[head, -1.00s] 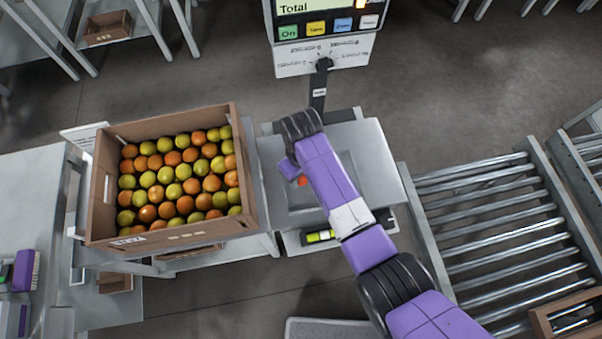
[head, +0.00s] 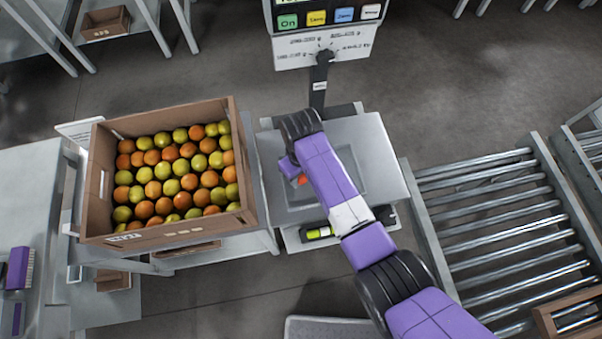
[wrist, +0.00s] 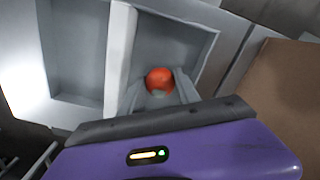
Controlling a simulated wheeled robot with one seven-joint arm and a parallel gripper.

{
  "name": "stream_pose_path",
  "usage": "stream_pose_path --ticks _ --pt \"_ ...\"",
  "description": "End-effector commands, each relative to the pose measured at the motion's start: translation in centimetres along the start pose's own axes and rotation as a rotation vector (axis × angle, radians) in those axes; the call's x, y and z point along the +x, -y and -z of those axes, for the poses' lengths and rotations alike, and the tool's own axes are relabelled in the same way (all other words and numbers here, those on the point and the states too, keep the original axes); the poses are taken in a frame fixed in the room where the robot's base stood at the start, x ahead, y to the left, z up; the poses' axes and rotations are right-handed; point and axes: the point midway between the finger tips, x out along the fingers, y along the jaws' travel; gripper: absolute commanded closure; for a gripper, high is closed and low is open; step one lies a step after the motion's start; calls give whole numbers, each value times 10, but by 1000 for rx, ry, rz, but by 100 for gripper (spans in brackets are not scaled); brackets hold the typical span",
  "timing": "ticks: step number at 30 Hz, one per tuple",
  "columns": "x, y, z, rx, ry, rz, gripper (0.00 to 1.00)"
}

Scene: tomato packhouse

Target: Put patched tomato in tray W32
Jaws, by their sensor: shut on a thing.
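A red-orange tomato (head: 302,180) shows beside my gripper, over the grey scale plate (head: 372,160) in the head view. In the wrist view the tomato (wrist: 160,78) sits between the two grey fingers of my gripper (wrist: 160,95), which is shut on it. My arm hides part of the tomato and the plate in the head view. I cannot tell whether the tomato has a patch, or whether it touches the plate. No label reading W32 is legible in either view.
A brown crate (head: 98,190) of orange and yellow-green tomatoes stands left of the scale. A display panel (head: 325,50) on a post rises behind the plate. A roller conveyor (head: 490,220) lies right, with another brown crate (head: 545,322) at lower right.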

Motion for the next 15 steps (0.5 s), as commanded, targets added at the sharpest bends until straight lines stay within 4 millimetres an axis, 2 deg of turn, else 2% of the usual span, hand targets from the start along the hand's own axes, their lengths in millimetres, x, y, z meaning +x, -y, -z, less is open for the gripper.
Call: stream_pose_path --ticks 15 --pt "7 0 0 0 0 0 81"
